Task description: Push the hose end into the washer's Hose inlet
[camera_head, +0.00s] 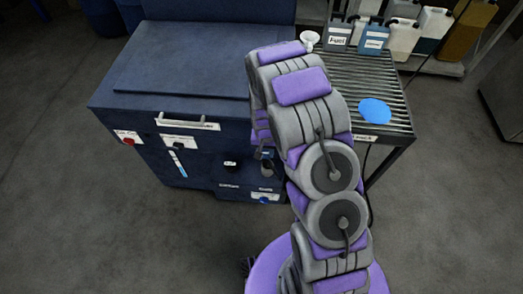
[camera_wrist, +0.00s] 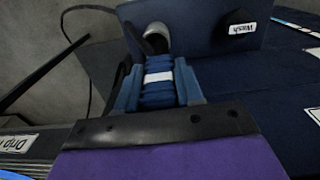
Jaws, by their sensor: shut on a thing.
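The washer (camera_head: 190,85) is a large dark blue cabinet in the head view, with a closed lid. Its front also shows in the wrist view (camera_wrist: 285,85). My gripper (camera_wrist: 158,82) is shut on the hose end (camera_wrist: 158,93), a blue ribbed piece with a white band. Just beyond the hose end are a dark part and a grey curved part (camera_wrist: 155,38). I cannot tell whether the hose end touches them or is inside an opening. No label reading Hose inlet is legible. In the head view my arm mostly hides my gripper and the hose end.
Fuel and other jugs (camera_head: 337,32) stand behind. A black knob (camera_head: 230,163) and a red button (camera_head: 128,141) are on the washer's front. Floor in front is clear.

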